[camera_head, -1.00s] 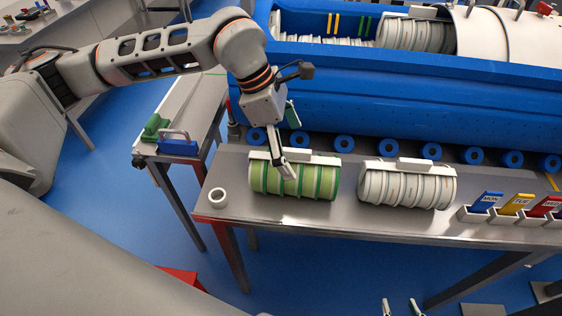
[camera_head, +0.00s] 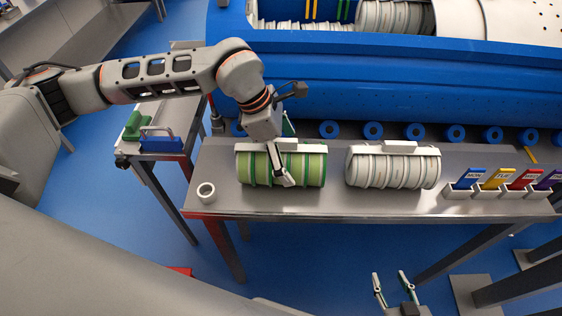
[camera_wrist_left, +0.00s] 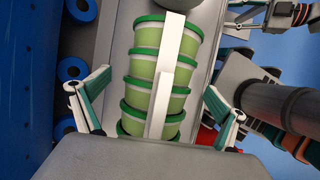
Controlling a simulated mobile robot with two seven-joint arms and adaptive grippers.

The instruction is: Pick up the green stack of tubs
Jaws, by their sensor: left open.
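The green stack of tubs (camera_head: 312,168) lies on its side on the grey table, with a white bar-shaped carrier handle (camera_head: 309,146) along its top. My left gripper (camera_head: 285,155) is open above the stack, one finger in front of it and the other behind. In the left wrist view, the green tubs (camera_wrist_left: 142,97) and white handle (camera_wrist_left: 167,60) lie between the open fingers of my left gripper (camera_wrist_left: 155,100), with gaps visible on both sides. The gripper body hides the near end. My right gripper (camera_head: 390,277) is open and empty at the bottom, away from the table.
A white stack of tubs (camera_head: 393,170) with a similar handle lies to the right. Labelled day holders (camera_head: 490,190) stand further right, and a white ring (camera_head: 206,192) is at the left corner. A large blue machine (camera_head: 400,90) with rollers runs behind.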

